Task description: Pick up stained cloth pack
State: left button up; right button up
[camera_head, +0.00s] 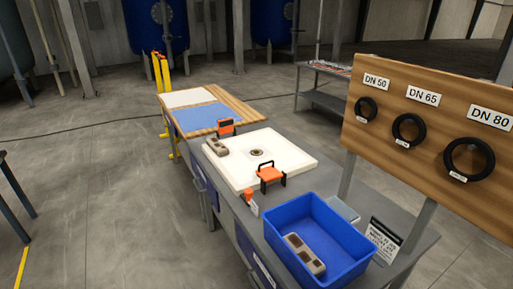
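A grey-brown pack with dark marks (215,146) lies on the left edge of a white square plate (298,153) with a round hole at its middle. A similar grey-brown pack (303,253) lies in a blue bin (359,244) at the front of the bench. Both could be stained cloth packs; I cannot tell more of their cloth at this size. Neither of my grippers is in view.
Orange pieces with black handles (269,175) (226,127) sit at the plate's near and far sides. A wooden board (232,107) bears a blue sheet (206,116) and white sheet (187,97). A ring panel (430,85) stands right.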

aim_at(216, 146)
jog(key=i+j+z, duration=0.15)
jog(key=z, duration=0.2)
jog(key=i+j+z, duration=0.15)
jog(key=j+z, duration=0.25)
jog(key=i+j+z, duration=0.1)
jog(key=z, duration=0.25)
jog(key=j, duration=0.1)
